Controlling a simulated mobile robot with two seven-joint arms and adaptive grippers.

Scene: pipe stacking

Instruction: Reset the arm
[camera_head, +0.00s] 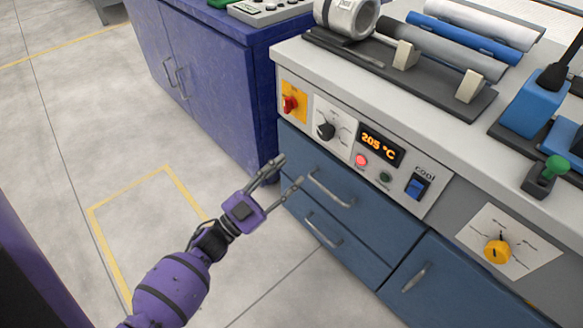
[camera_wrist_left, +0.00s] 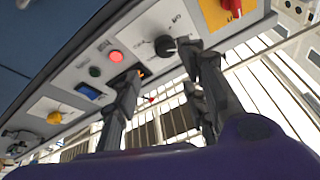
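My left gripper (camera_head: 284,176) reaches in from the lower left in the head view, in front of the blue drawers below the control panel. Its two fingers are spread apart with nothing between them. In the left wrist view the open fingers (camera_wrist_left: 160,85) show with the panel behind them. The panel has a lit display (camera_head: 381,146) reading 205 °C, a red lit button (camera_head: 361,160), a green button (camera_head: 385,177), a blue switch (camera_head: 417,186) labelled "cool" and a black knob (camera_head: 326,130). My right gripper is not in either view.
Several pipes, including a blue pipe (camera_head: 464,39), lie on the bench top (camera_head: 420,128). The blue drawers (camera_head: 345,205) have protruding handles. A purple cabinet (camera_head: 205,85) stands beyond, to the left. The grey floor (camera_head: 75,130) at left is open, with yellow lines.

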